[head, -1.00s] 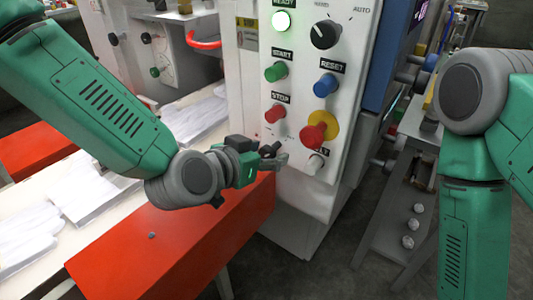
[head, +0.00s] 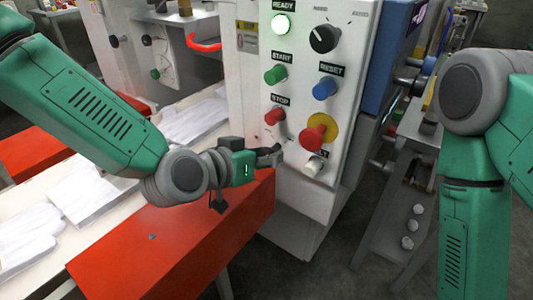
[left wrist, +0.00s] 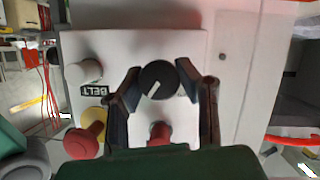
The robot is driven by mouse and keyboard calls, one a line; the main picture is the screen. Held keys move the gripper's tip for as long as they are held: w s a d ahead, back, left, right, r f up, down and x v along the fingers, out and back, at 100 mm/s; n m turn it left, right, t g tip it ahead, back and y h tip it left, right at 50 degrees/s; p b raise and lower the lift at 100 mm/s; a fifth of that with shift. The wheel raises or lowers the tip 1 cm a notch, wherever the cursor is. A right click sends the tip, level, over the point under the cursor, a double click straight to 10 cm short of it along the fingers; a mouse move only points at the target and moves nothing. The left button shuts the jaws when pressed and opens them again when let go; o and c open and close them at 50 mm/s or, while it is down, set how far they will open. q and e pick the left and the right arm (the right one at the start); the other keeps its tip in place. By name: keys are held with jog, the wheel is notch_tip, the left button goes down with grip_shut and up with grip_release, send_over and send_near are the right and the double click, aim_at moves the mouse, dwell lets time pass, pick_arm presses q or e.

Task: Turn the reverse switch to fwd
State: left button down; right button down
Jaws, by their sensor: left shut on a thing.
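The reverse switch (left wrist: 157,78) is a round black knob with a white pointer line on the white panel. In the left wrist view the line slants toward the lower left. My left gripper (left wrist: 157,77) has one finger on each side of the knob and is shut on it. In the head view the left gripper (head: 271,156) is at the panel's lower left, below the red stop button (head: 275,116), and hides the switch. The switch's position labels are mostly covered or too small to read. My right gripper is out of view.
The white belt knob (head: 313,165) and the red emergency stop (head: 314,135) on its yellow base are close beside the left gripper. The green start (head: 275,74) and blue reset (head: 325,88) buttons are higher up. An orange-red surface (head: 170,240) lies below the left arm.

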pick_arm(q)
jog(key=shift+w+a+n+h, duration=0.15)
jog(key=shift+n+h, duration=0.25)
jog(key=shift+n, duration=0.3)
jog(key=shift+n+g+h+b, duration=0.3)
jog(key=shift+n+h, duration=0.1)
jog(key=shift+n, duration=0.3)
jog(key=n+b, duration=0.1)
jog(key=n+h+b, duration=0.1)
jog(key=shift+f+n+h, duration=0.25)
jog(key=shift+n+h, duration=0.05)
jog(key=n+h+b, duration=0.1)
jog(key=n+b, duration=0.1)
jog(key=b, duration=0.1)
jog(key=n+h+b, duration=0.1)
jog(key=n+b, duration=0.1)
jog(key=b, duration=0.2)
jog(key=shift+w+a+f+n, duration=0.1)
jog(key=shift+f+n, duration=0.1)
jog(key=shift+n, duration=0.1)
jog(key=shift+r+n+h+b, duration=0.15)
jog(key=shift+n+h+b, duration=0.35)
jog(key=shift+n+b, duration=0.9)
jog(key=shift+m, duration=0.3)
jog(key=c, duration=1.1)
grip_release()
jog(key=shift+c, duration=0.2)
